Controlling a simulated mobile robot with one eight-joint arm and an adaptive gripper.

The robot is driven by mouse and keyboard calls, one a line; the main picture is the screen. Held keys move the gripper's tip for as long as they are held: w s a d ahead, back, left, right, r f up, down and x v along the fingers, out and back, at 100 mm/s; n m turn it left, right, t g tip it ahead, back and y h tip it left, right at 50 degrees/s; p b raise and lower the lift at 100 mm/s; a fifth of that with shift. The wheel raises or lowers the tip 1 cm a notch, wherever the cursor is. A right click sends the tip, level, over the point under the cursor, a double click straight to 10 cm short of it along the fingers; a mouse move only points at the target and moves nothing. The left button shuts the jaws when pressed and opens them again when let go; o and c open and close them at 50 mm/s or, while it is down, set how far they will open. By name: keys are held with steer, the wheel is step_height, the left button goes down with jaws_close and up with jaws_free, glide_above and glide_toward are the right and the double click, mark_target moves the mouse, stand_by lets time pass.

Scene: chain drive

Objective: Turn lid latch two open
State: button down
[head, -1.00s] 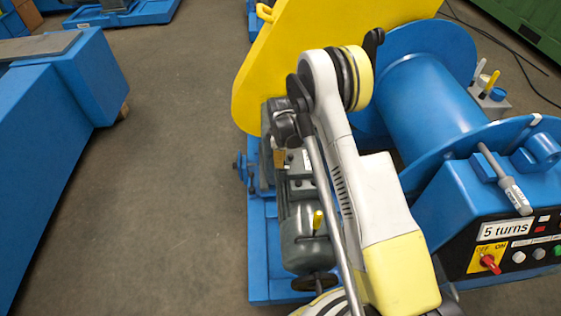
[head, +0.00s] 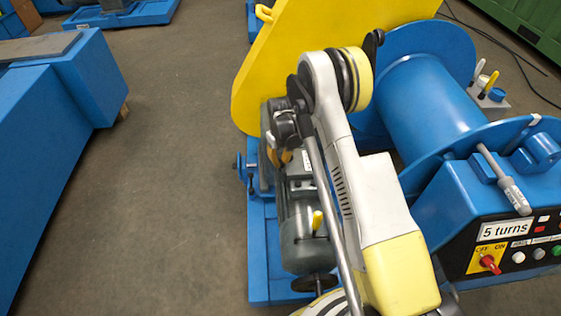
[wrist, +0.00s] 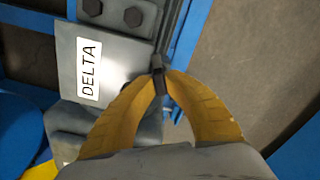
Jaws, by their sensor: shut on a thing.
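In the wrist view, a grey box lid (wrist: 118,68) with a white DELTA label (wrist: 89,72) lies at the left. A small dark latch (wrist: 157,64) stands at the lid's right edge. My gripper (wrist: 161,78) has its yellow fingers closed on the latch, with the tips touching it. The fingers hide the latch's lower part, and I cannot tell how far it is turned. In the head view my gripper (head: 280,158) is beside the grey motor (head: 303,235), partly behind my wrist. The latch is not distinguishable there.
A yellow guard (head: 285,50) stands behind the motor. A blue drum (head: 428,95) and a control box (head: 515,245) with a red switch are at the right. Another blue machine (head: 60,130) stands at the left. Open floor (head: 170,150) lies between.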

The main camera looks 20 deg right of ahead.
steer(key=shift+m, duration=0.5)
steer(key=c, duration=1.4)
jaws_free()
steer(key=shift+d+r, duration=0.1)
steer(key=shift+r, duration=0.05)
